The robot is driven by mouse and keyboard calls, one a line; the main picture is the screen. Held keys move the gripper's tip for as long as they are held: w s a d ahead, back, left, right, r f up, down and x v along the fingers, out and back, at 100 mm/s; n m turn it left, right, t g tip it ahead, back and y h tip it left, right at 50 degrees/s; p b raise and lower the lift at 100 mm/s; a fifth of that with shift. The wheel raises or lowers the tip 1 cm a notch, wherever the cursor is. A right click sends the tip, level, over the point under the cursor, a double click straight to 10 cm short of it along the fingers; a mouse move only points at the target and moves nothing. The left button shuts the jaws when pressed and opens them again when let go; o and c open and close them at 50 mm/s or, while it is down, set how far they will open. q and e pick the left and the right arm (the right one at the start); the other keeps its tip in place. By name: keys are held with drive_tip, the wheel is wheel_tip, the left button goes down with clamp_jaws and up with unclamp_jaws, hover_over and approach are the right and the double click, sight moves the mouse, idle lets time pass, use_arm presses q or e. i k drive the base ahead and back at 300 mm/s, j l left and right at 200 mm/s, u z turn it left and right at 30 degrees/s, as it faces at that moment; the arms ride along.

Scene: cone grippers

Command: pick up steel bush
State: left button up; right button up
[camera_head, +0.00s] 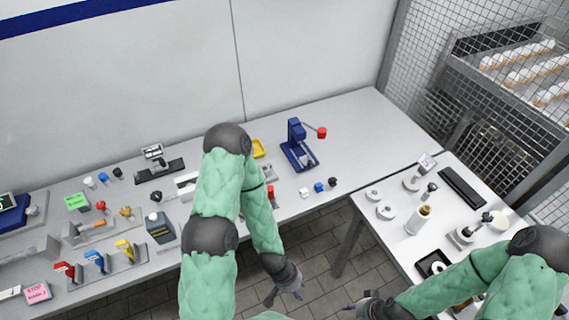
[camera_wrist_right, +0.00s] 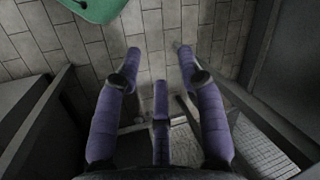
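My left gripper (camera_head: 285,296) hangs over the floor in front of the long bench, its fingers apart and empty. My right gripper (camera_head: 362,304) is low, left of the right table. In the right wrist view its three purple-grey fingers (camera_wrist_right: 160,85) are spread with nothing between them, above the tiled floor. I cannot say for sure which part is the steel bush. Small round parts that could be bushes are a pale grey one (camera_head: 89,182) at the left of the bench and a whitish one (camera_head: 304,193) near its front edge. Both grippers are well apart from these parts.
The long bench (camera_head: 350,125) carries a blue press (camera_head: 299,147), a yellow bin (camera_head: 258,149) and several fixtures. A wire mesh fence stands behind. Tiled floor lies between.

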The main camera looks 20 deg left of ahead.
sight(265, 168)
drive_tip(key=l+u, duration=0.1)
drive_tip(key=u, duration=0.35)
drive_tip(key=i+l+u, duration=0.15)
drive_tip(key=u, duration=0.35)
drive_tip(key=l+u, duration=0.1)
drive_tip(key=u, duration=0.35)
